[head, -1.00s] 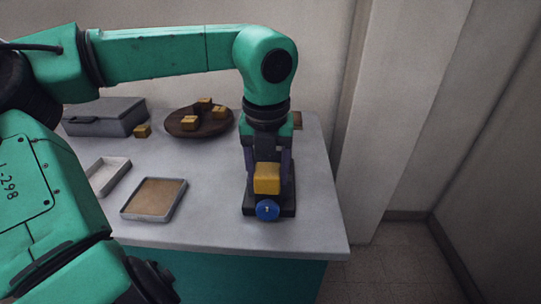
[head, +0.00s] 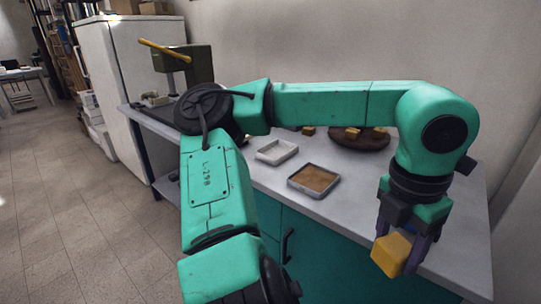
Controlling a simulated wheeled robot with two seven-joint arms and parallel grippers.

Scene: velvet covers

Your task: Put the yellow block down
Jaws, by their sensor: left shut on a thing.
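My left gripper (head: 404,250) points down and is shut on the yellow block (head: 389,256). It holds the block, tilted, at the right front of the picture, and in the picture the block overlaps the bench's front edge. I see no support under the block. A square tray with a brown inside (head: 314,180) lies on the bench to its left. A pale, empty tray (head: 276,152) lies further left. My right gripper is not in view.
A round brown board (head: 345,142) with small yellow blocks (head: 352,133) is partly hidden behind my forearm. Another small block (head: 308,131) lies left of it. The grey bench (head: 355,205) is bare right of the trays. A white cabinet (head: 120,95) stands far left.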

